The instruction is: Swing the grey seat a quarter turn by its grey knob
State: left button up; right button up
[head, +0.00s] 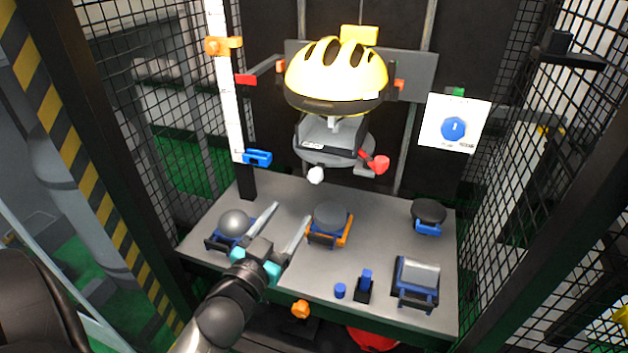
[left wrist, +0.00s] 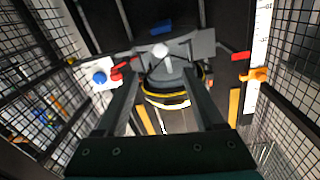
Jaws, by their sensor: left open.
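The grey seat (head: 322,158) is a round disc under the yellow helmet (head: 336,72), with a dark block on it. Its pale grey knob (head: 316,175) sticks out at the seat's front left. My left gripper (head: 291,212) is open and empty, its fingers pointing up towards the tower, below and apart from the knob in the head view. In the left wrist view, the knob (left wrist: 161,50) shows beyond and between the fingertips, with the seat (left wrist: 168,76) and helmet behind. My right gripper is not in view.
A red-knobbed lever (head: 379,165) sits right of the seat. The grey table (head: 385,248) carries a ball (head: 236,222), a dark disc (head: 331,215) and other pieces in stands. A white scale post (head: 228,110) stands left. Mesh walls close both sides.

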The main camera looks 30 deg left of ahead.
aim_at(314, 179)
pick_arm(q)
jog(key=w, duration=0.4)
jog(key=w+a+b, duration=0.1)
jog(key=w, duration=0.2)
jog(key=w+a+b, duration=0.1)
jog(key=w, duration=0.3)
jog(key=shift+w, duration=0.35)
jog(key=shift+w+a+b, duration=0.25)
jog(key=shift+w+b, duration=0.2)
jog(key=shift+w, duration=0.5)
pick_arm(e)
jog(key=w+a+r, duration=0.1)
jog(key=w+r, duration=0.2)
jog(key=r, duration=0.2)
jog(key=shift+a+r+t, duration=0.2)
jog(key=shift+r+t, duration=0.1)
pick_arm(q)
grip_shut()
jog(key=shift+f, duration=0.1)
